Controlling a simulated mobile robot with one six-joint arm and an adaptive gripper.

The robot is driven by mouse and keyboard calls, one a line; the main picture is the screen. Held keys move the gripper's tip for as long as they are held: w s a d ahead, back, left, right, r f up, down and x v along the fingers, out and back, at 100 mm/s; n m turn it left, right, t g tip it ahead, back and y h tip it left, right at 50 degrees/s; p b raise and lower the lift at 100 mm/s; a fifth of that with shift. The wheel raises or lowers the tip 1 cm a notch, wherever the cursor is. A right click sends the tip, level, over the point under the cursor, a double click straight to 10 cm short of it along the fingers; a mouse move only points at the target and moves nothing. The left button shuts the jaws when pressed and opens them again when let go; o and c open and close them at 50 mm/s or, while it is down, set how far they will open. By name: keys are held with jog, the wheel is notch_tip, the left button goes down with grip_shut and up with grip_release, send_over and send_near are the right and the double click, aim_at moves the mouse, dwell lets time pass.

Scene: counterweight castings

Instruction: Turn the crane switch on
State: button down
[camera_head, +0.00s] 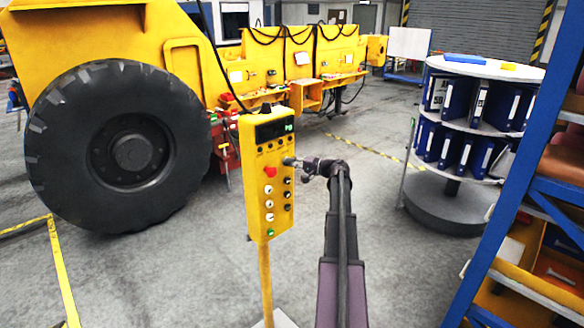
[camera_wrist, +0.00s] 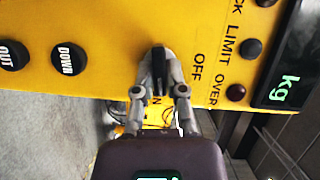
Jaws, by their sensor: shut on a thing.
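The yellow crane control box (camera_head: 263,205) stands on a yellow post, with a display, a red button and several small buttons on its front. My gripper (camera_head: 290,161) reaches its front from the right, just right of the red button. In the wrist view, my gripper (camera_wrist: 160,68) is shut on the black switch knob (camera_wrist: 158,66) on the yellow panel. The knob's visible part runs up and down in the picture. The word OFF is printed to its right; below it only an N shows, the rest hidden by the fingers.
DOWN (camera_wrist: 68,59) and OUT (camera_wrist: 13,55) buttons sit left of the knob. A display (camera_wrist: 289,70) reading kg is at the right. A large wheeled yellow machine (camera_head: 65,40) stands behind left, a round binder rack (camera_head: 450,208) and blue shelving (camera_head: 515,160) at right. Grey floor lies between.

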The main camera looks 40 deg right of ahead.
jog(key=shift+f+m+b, duration=0.1)
jog(key=shift+m+b, duration=0.25)
jog(key=shift+m, duration=0.35)
jog(key=c, duration=0.7)
grip_release()
jog(key=shift+s, duration=0.1)
jog(key=v, duration=1.1)
jog(key=shift+s+d+f, duration=0.2)
jog(key=shift+s+d, duration=0.05)
jog(key=shift+s, duration=0.1)
